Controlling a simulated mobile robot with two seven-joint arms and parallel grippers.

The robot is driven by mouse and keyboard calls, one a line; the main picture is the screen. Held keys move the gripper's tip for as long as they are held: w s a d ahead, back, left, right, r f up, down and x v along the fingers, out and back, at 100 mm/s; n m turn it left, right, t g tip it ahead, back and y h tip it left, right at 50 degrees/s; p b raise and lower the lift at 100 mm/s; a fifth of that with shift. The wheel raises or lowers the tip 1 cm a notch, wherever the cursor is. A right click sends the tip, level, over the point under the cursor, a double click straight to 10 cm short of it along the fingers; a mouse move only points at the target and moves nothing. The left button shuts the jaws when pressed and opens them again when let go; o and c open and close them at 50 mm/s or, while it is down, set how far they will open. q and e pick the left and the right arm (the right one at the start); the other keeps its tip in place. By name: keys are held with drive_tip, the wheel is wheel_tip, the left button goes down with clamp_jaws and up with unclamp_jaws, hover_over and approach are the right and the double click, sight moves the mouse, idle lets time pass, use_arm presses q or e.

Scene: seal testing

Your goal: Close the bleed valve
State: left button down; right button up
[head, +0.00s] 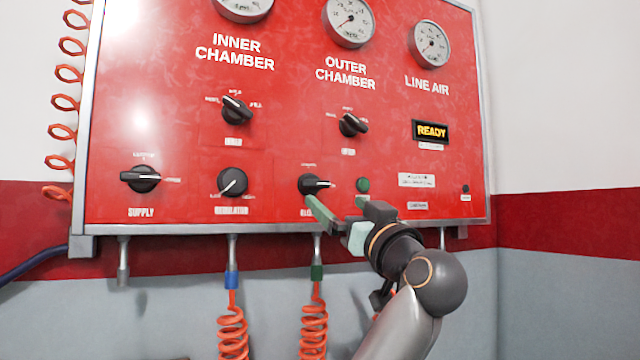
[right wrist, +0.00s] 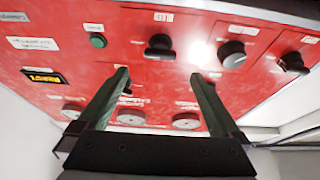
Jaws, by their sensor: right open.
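The bleed valve (head: 309,184) is a black rotary knob low on the red panel, its label partly covered by my gripper. Its handle lies about level, with the white mark toward the right. My right gripper (head: 335,203) is open, with green fingers just below and right of the knob; one fingertip is close to its lower edge. I cannot tell whether they touch. In the right wrist view the knob (right wrist: 159,46) shows beyond and between the open fingers (right wrist: 160,74), with nothing held. My left gripper is not in view.
A green button (head: 363,185) sits just right of the bleed knob. The regulator knob (head: 232,182) and supply knob (head: 140,179) are to its left. Above are two chamber knobs, gauges and a lit READY display (head: 432,131). Coiled orange hoses (head: 314,325) hang below the panel.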

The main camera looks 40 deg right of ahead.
sight(317, 186)
drive_tip(key=p+x, duration=0.3)
drive_tip(key=x, duration=0.6)
drive_tip(key=shift+s, duration=0.1)
drive_tip(key=c, duration=1.3)
drive_tip(key=shift+f, duration=0.1)
